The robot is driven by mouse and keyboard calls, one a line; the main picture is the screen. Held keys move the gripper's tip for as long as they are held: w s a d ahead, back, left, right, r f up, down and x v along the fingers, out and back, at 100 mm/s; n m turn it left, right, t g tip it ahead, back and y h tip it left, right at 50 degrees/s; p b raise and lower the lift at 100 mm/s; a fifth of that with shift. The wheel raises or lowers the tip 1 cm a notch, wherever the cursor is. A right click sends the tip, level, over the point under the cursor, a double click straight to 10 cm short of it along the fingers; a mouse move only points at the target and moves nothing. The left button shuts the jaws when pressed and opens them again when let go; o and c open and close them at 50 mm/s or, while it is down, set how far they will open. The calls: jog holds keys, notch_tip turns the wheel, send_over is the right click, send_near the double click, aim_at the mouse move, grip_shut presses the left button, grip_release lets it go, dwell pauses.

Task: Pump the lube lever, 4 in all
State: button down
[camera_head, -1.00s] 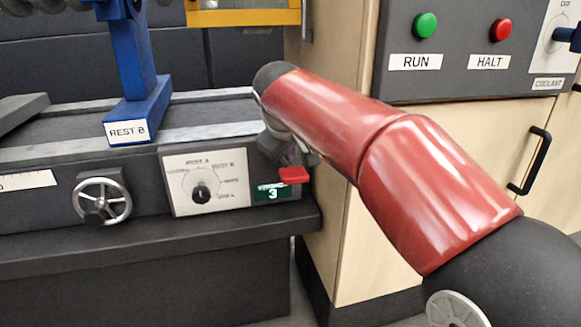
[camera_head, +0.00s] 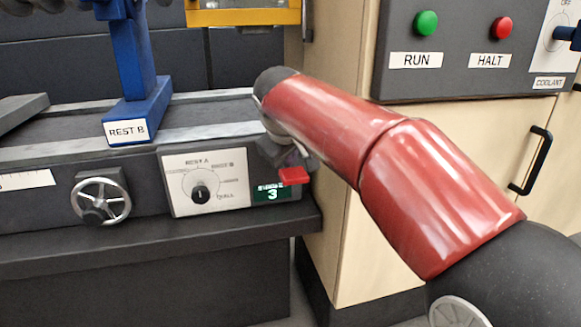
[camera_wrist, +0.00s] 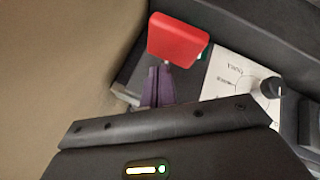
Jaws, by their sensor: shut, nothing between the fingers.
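The lube lever (camera_head: 293,175) has a red paddle and sits at the right end of the machine's front panel. In the wrist view the red paddle (camera_wrist: 177,38) is large and near, with a short grey stem under it. My gripper (camera_wrist: 158,80) is shut and empty, its dark purplish fingers close to the paddle and stem. I cannot tell whether they touch the lever. In the head view my red arm and wrist hide most of the gripper. A small green display (camera_head: 272,192) beside the lever reads 3.
A white selector dial panel (camera_head: 205,182) is left of the display, and a handwheel (camera_head: 101,201) is farther left. A blue stand marked REST B (camera_head: 135,110) rises above the bed. A beige cabinet (camera_head: 350,235) stands close on the right, below RUN and HALT buttons.

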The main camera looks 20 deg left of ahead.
aim_at(290, 167)
jog(key=shift+s+d+f+b, duration=0.1)
jog(key=shift+s+f+b, duration=0.05)
jog(key=shift+f+b, duration=0.95)
dwell(1.3)
jog(key=shift+f, duration=0.1)
jog(key=shift+w+r+p, duration=0.2)
jog(key=shift+r+p, duration=1.7)
jog(key=shift+p, duration=0.3)
jog(key=r+p, duration=0.2)
jog(key=shift+w+a+r+p, duration=0.15)
jog(key=shift+a+r+p, duration=0.1)
jog(key=shift+r+p, duration=0.1)
jog(key=shift+w+a+r+p, duration=0.15)
jog(key=shift+r+p, duration=0.25)
jog(key=shift+r, duration=0.7)
